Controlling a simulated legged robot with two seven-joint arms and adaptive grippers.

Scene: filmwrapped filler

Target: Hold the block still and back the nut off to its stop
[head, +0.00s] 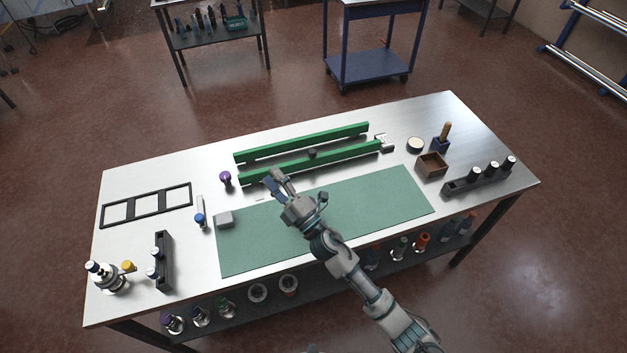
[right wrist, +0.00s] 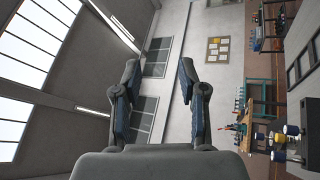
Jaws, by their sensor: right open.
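A grey block (head: 225,219) sits at the left edge of the green mat. Two long green rails (head: 310,163) lie behind the mat, and a small dark round piece (head: 312,152) shows between them. A light metal fitting (head: 384,143) is at the right end of the rails. I cannot tell which of these small pieces is the nut. My right gripper (head: 275,179) is open and empty above the mat's back edge, near the left end of the front rail. In the right wrist view the open fingers (right wrist: 160,85) have only the room between them. My left gripper is not in view.
A purple-topped piece (head: 225,177) stands left of the rails. A black frame (head: 147,206), blue-topped piece (head: 200,219) and dark rack (head: 162,261) are on the left. A wooden box (head: 431,165) and another rack (head: 478,178) stand right. The green mat (head: 370,205) is mostly clear.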

